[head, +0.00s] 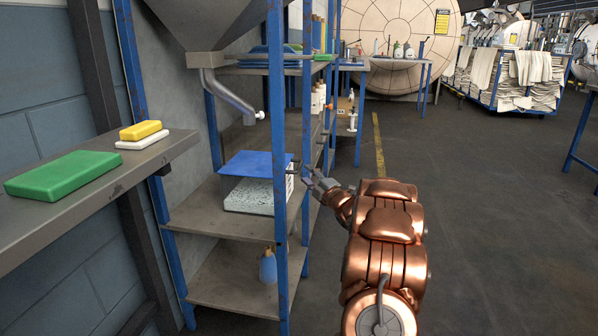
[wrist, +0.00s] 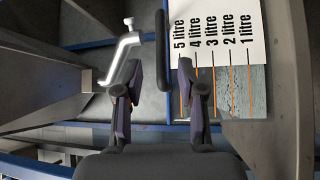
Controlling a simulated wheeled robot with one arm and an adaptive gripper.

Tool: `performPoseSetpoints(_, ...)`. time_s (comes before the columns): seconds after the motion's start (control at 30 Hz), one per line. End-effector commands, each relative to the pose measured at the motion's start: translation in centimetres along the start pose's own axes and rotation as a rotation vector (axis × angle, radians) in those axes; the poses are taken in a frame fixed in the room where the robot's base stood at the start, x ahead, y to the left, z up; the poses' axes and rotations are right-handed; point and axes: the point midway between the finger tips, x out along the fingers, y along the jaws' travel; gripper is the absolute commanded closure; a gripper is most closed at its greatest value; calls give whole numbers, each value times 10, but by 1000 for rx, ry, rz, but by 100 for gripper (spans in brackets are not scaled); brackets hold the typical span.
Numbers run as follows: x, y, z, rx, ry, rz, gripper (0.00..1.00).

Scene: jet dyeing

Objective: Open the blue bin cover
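The blue bin cover (head: 258,164) lies flat over a speckled bin (head: 250,196) on the middle shelf. In the wrist view the bin's white side (wrist: 235,25) carries a litre scale. A dark bar (wrist: 161,40), which looks like the cover's handle, shows beside the scale. My gripper (head: 308,177) is just right of the bin, outside the shelf's blue post. In the wrist view my gripper (wrist: 160,66) is open, one finger on each side of the bar in the picture. Neither finger visibly presses on it. The post partly hides the cover's right end in the head view.
A funnel pipe with a tap (head: 235,98) hangs above the cover. Blue posts (head: 278,130) frame the shelf. A blue bottle (head: 268,266) stands on the lower shelf. A green block (head: 62,175) lies on the left ledge. The floor (head: 480,220) to the right is clear.

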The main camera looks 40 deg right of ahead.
Motion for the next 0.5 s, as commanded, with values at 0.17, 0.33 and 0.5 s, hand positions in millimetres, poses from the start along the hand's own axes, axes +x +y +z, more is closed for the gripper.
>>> performPoseSetpoints(0.17,25,-3,-2,0,2,-2,61)
performPoseSetpoints(0.33,44,-3,-1,1,1,-2,61)
performPoseSetpoints(0.5,55,-3,1,2,-3,-4,61)
